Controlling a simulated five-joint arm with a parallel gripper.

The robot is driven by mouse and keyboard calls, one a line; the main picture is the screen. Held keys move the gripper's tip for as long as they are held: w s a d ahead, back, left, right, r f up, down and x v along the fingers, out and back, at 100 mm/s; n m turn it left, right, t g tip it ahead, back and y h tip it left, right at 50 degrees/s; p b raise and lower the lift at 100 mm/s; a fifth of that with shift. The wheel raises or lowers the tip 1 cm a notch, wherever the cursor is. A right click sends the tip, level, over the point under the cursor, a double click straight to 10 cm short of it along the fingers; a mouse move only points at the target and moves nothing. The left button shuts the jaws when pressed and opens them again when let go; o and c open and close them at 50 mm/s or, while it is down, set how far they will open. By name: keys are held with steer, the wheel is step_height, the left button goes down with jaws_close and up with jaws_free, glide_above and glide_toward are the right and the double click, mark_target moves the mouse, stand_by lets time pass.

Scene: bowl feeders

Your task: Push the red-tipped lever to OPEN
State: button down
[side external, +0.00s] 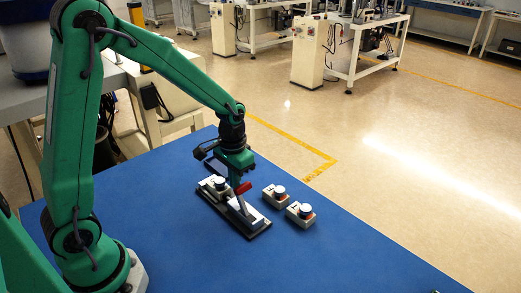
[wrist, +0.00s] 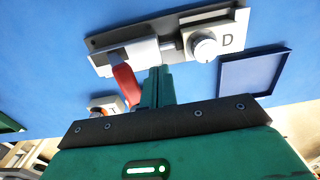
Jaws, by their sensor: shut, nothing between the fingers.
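The lever has a red tip (side external: 243,188) and a grey shaft, and stands on a dark base plate (side external: 262,229) on the blue table. In the wrist view the red tip (wrist: 124,85) is just left of my gripper's fingers (wrist: 157,88), with the lever's grey block (wrist: 125,55) beyond it. My gripper (side external: 236,187) is shut and empty, pointing down beside the red tip. It looks close to the tip, but I cannot tell if they touch. I cannot read an OPEN mark in either view.
A white unit with a round knob and the letter D (wrist: 205,46) sits at the plate's other end. Two white boxes with knobs (side external: 274,194) (side external: 300,213) stand right of the plate. A square dark blue tray (wrist: 252,72) lies nearby. The front table is clear.

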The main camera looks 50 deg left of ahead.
mark_target(243, 185)
steer(key=shift+d, duration=0.5)
steer(key=shift+s+d+f, duration=0.1)
steer(key=shift+d+f, duration=0.05)
steer(key=shift+d, duration=2.85)
steer(key=shift+a, duration=0.45)
